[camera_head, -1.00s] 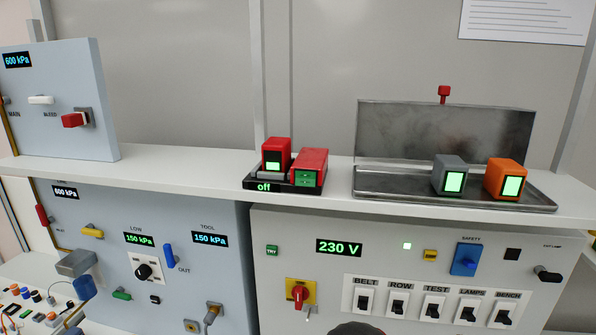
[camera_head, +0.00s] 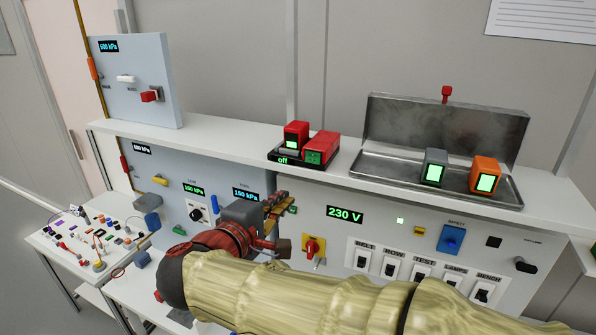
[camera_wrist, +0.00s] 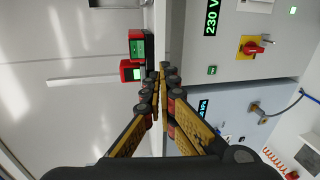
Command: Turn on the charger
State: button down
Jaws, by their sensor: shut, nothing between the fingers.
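The charger (camera_head: 283,161) is a low black unit on the white shelf, with a green "off" readout on its front. A red block with a lit green screen (camera_head: 296,135) stands in it at the left. A larger red housing (camera_head: 321,147) with a green front panel is beside it on the right. My gripper (camera_head: 287,198) is shut and empty, in front of the shelf and below the charger in the picture, apart from it. In the wrist view, my fingertips (camera_wrist: 162,68) are together near the shelf edge, with the red block (camera_wrist: 131,71) just left of them.
A metal tray (camera_head: 365,172) on the shelf at right holds a grey block (camera_head: 435,167) and an orange block (camera_head: 486,174). The 230 V panel (camera_head: 342,252) with switches is below the shelf. A table of small parts (camera_head: 50,236) stands at left.

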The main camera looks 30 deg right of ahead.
aim_at(313, 163)
jog(key=shift+d+r+m+h, duration=0.2)
jog(key=shift+r+m+h, duration=0.2)
jog(key=shift+r, duration=0.75)
jog(key=shift+d, duration=0.1)
jog(key=p+x, duration=0.3)
jog(key=x, duration=1.1)
jog(key=shift+f+b, duration=0.1)
jog(key=shift+b, duration=0.3)
